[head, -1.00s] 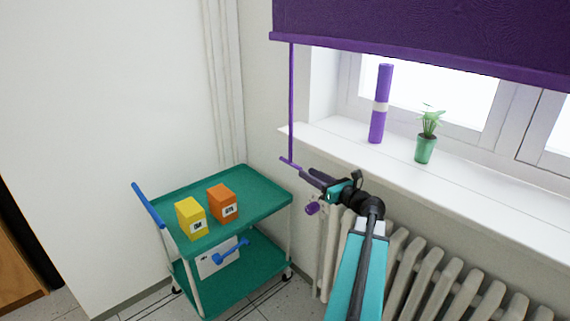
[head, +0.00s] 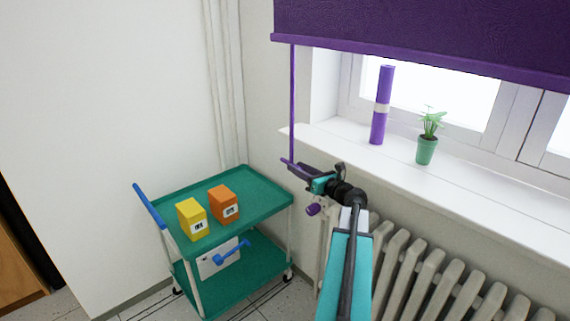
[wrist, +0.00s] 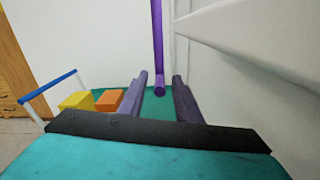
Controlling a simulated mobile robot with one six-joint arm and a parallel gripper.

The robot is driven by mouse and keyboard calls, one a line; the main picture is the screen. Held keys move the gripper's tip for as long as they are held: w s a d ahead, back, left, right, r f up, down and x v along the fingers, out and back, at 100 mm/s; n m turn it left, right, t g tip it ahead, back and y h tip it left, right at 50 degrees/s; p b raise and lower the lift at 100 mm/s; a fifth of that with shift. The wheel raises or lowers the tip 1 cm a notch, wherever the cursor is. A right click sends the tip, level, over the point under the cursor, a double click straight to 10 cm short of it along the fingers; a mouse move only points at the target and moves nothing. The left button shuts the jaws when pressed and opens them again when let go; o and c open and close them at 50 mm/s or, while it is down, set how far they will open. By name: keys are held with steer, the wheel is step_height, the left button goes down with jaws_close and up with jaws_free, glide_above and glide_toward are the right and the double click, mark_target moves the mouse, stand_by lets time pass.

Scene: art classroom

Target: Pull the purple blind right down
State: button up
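The purple blind (head: 430,40) hangs over the upper part of the window, with its bottom bar above the sill. A thin purple pull (head: 292,105) hangs from the bar's left end, with a short crosspiece at its foot. In the wrist view the pull (wrist: 157,40) comes down to its foot (wrist: 160,89), which shows between my two fingertips. My gripper (head: 293,169) is at the pull's foot in the head view. Its fingers (wrist: 160,82) are open, with gaps on both sides of the foot. Whether the foot is fully inside the fingers is unclear.
A radiator (head: 440,275) stands below the white sill (head: 470,190). On the sill are a purple roll (head: 381,105) and a potted plant (head: 427,150). A green trolley (head: 262,195) with yellow (head: 192,219) and orange (head: 224,204) boxes stands to the left, below my gripper.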

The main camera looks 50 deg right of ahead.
mark_target(286, 160)
steer(key=shift+w+d, duration=0.15)
steer(key=shift+w, duration=1.6)
steer(key=shift+w+d, duration=0.1)
steer(key=shift+w, duration=1.6)
jaws_close()
